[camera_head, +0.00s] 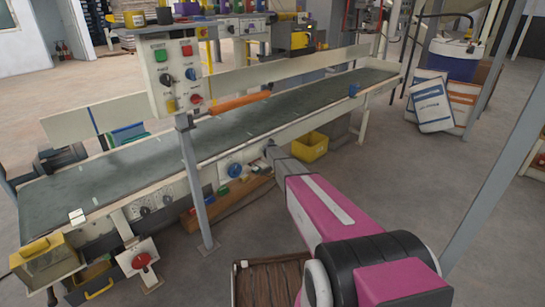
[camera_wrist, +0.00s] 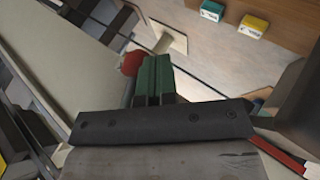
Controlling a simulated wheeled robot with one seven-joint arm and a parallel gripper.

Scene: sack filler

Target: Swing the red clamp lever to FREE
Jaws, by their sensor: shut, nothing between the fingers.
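My gripper (camera_wrist: 153,62) shows in the wrist view with its green fingers together and nothing between them. A red rounded knob (camera_wrist: 130,61) shows just left of the fingertips and is partly hidden by them; I cannot tell whether they touch. It may be the end of the red clamp lever, but no lever arm and no FREE mark can be made out. In the head view my arm reaches to the conveyor's near side, and the fingers cannot be made out there. A red knob on a pale plate (camera_head: 143,260) stands at the lower left, far from my arm's end.
The long conveyor (camera_head: 120,170) runs from lower left to upper right. A control panel on a post (camera_head: 176,75) stands before it. A yellow bin (camera_head: 311,147) sits beneath. A green box (camera_wrist: 211,10) and a yellow box (camera_wrist: 253,26) lie beyond the fingers. Open floor lies right of the conveyor.

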